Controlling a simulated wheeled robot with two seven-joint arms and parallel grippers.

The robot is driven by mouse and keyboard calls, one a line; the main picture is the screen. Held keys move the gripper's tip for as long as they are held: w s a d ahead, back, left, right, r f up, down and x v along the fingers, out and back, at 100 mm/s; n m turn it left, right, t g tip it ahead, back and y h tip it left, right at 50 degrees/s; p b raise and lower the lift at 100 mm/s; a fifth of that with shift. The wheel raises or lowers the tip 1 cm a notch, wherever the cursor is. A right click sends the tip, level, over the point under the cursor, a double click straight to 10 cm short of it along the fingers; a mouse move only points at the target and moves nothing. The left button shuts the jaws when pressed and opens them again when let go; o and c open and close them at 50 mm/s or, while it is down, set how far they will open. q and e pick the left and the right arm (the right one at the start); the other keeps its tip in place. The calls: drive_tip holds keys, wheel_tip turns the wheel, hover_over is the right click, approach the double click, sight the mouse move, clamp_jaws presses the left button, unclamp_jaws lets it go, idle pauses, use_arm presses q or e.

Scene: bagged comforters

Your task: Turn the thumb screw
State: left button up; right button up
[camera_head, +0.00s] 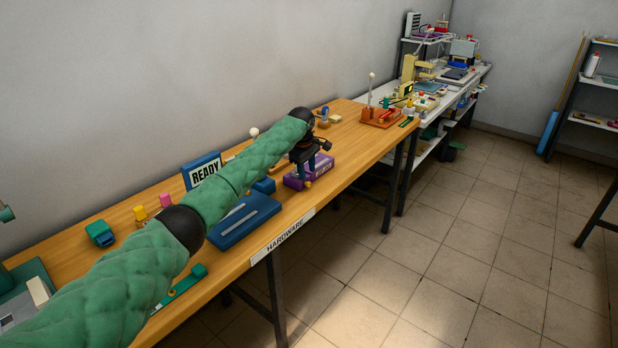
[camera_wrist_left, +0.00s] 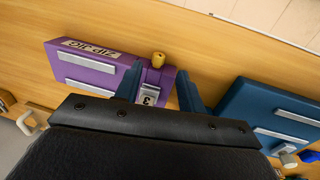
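A purple jig (camera_head: 320,167) stands near the front edge of the wooden bench. In the left wrist view the purple jig (camera_wrist_left: 95,64) has two silver bars and an upside-down label that seems to read "ZIP JIG". A small brass-yellow knob (camera_wrist_left: 158,59), which looks like the thumb screw, is at its right end; it also shows in the head view (camera_head: 308,185). My left gripper (camera_wrist_left: 160,72) is open, its two dark blue fingers on either side of the knob with gaps. A silver piece marked "3" (camera_wrist_left: 149,96) shows between the fingers. My right gripper is out of view.
A blue block with silver bars (camera_wrist_left: 275,112) lies right of the fingers in the wrist view, also on the bench in the head view (camera_head: 243,219). A blue READY sign (camera_head: 204,171) stands behind. An orange fixture (camera_head: 381,117) stands farther along the bench (camera_head: 345,150).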

sight(309, 183)
use_arm(q)
drive_tip(key=f, duration=0.2)
drive_tip(key=w+f, duration=0.1)
drive_tip(key=f, duration=0.1)
drive_tip(key=shift+d+p, duration=0.3)
drive_tip(key=shift+p, duration=0.05)
drive_tip(key=shift+s+f, duration=0.15)
drive_tip(key=shift+f, duration=0.3)
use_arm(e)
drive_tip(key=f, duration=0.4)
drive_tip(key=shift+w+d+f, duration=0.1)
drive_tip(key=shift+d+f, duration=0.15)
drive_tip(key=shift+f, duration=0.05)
use_arm(q)
drive_tip(key=shift+f, duration=0.15)
clamp_jaws()
drive_tip(key=shift+p, duration=0.3)
